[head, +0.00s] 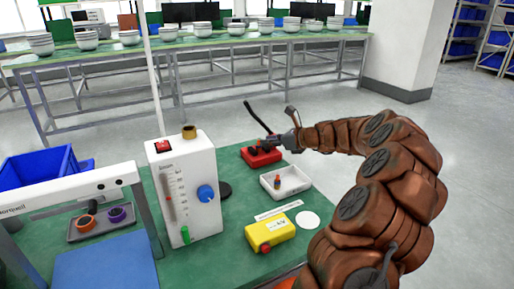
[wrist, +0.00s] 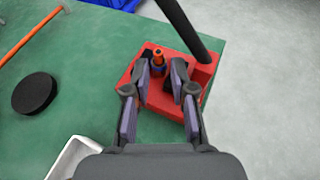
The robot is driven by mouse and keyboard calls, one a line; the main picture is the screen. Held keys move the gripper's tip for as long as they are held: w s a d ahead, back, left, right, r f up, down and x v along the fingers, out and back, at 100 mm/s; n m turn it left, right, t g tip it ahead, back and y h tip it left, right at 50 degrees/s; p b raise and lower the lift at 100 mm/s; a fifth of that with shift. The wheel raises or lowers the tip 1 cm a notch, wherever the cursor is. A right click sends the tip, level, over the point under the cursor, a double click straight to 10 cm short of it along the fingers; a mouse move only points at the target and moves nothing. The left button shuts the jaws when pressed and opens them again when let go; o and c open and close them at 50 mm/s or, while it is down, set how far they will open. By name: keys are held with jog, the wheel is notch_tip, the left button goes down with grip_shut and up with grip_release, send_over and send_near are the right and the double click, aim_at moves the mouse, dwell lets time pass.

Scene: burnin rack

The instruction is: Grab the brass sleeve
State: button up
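A brass-coloured ring-like sleeve (head: 189,131) sits upright on top of the white instrument box (head: 185,185) in the head view. A small orange-copper cylindrical piece (wrist: 158,56) stands in the red block (wrist: 207,72) in the wrist view; I cannot tell whether it is a brass sleeve. My gripper (wrist: 162,72) is open over the red block, its fingers apart, with the copper piece near and between the fingertips. I see nothing clearly held.
A white tray (head: 302,187) holds a small orange-and-blue piece (head: 277,181). A yellow device (head: 270,232), a white disc (head: 308,219) and a black disc (wrist: 35,93) lie on the green table. A grey tray (head: 100,225) with two rings stands left. A thin pole rises behind the box.

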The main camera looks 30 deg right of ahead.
aim_at(259, 146)
jog(key=x, duration=0.5)
jog(key=shift+w+r, duration=0.1)
jog(key=shift+r, duration=0.15)
jog(key=shift+a, duration=0.1)
grip_shut()
